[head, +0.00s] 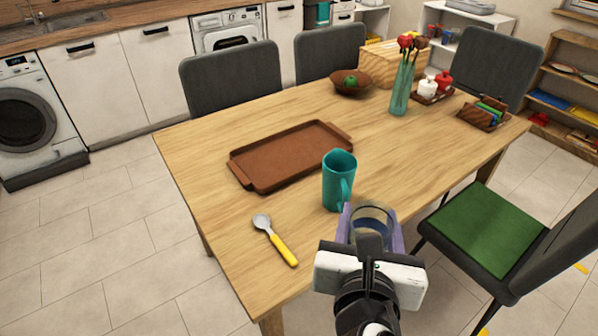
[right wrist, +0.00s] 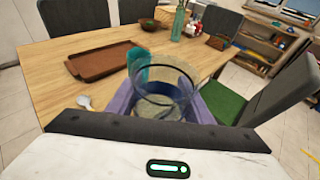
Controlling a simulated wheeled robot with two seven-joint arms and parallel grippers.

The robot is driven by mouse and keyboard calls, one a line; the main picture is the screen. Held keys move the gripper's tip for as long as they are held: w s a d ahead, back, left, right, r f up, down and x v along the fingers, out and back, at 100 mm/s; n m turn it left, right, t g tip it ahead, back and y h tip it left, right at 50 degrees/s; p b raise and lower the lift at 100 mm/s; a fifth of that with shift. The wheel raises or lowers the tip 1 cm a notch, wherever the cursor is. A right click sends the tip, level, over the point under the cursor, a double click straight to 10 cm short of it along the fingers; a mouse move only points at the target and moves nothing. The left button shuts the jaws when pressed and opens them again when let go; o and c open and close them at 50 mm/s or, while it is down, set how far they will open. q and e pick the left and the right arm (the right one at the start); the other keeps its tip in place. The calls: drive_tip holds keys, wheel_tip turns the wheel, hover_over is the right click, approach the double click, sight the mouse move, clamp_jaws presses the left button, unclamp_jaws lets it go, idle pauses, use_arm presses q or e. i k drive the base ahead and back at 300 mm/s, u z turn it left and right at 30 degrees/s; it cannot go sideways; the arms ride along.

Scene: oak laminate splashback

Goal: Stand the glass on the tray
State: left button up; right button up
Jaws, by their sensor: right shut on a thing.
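The brown wooden tray (head: 290,158) lies empty on the table, left of centre; it also shows in the right wrist view (right wrist: 104,62). The clear glass (head: 372,217) is upright between the purple fingers of my right gripper (head: 372,230), at the near right edge of the table. In the right wrist view the glass (right wrist: 165,95) fills the space between the fingers, and the gripper is shut on it. The head view does not show clearly whether the glass touches the table. My left gripper is not in view.
A teal mug (head: 337,182) stands between the glass and the tray. A spoon with a yellow handle (head: 275,240) lies near the front edge. A bowl (head: 350,82), a vase of flowers (head: 401,88) and a napkin holder (head: 484,114) stand farther back.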

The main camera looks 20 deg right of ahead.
sight(267, 166)
drive_tip(key=k, duration=0.85)
drive_tip(key=u, duration=1)
drive_tip(key=i, duration=1.15)
drive_tip(key=z, duration=0.45)
drive_tip(key=i, duration=1.05)
drive_tip(key=z, duration=0.9)
